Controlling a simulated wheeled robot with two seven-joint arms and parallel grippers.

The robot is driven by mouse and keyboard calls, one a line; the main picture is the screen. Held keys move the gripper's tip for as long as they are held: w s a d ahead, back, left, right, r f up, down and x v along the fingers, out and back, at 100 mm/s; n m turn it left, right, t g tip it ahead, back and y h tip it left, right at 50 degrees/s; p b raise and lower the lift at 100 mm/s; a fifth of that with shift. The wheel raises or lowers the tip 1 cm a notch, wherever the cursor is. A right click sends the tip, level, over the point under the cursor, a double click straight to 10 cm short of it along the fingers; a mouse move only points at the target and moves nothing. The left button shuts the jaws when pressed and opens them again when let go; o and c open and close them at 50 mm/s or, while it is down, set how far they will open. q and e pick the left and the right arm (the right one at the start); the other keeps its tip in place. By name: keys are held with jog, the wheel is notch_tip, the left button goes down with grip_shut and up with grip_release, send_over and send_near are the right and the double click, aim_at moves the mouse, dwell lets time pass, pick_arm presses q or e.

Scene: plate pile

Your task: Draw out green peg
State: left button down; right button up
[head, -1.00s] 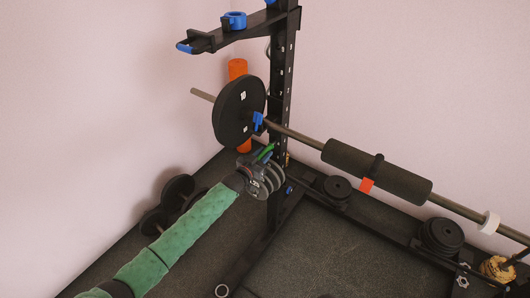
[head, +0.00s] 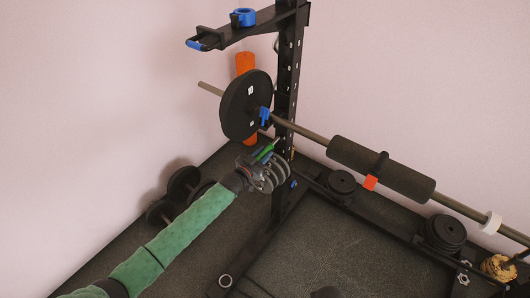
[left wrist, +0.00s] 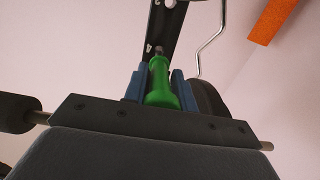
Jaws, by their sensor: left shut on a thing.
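The green peg (head: 265,151) is between the fingers of my left gripper (head: 263,154), beside the black upright post (head: 287,95) of the rack. In the left wrist view the peg's green handle (left wrist: 163,85) stands between the two blue fingers (left wrist: 160,88), which are shut on it. A short grey shaft shows beyond the handle, pointing at the post (left wrist: 165,28). I cannot tell whether the shaft's tip is still inside a hole. My right gripper is not in view.
A barbell (head: 310,134) with a black plate (head: 243,106) crosses the post just above my gripper. An orange cylinder (head: 245,64) is behind the plate. A black shelf arm with a blue ring (head: 243,17) juts out higher up. Dumbbells (head: 181,187) lie by the left wall.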

pick_arm(q)
jog(key=shift+p+v, duration=0.4)
jog(key=shift+v, duration=0.75)
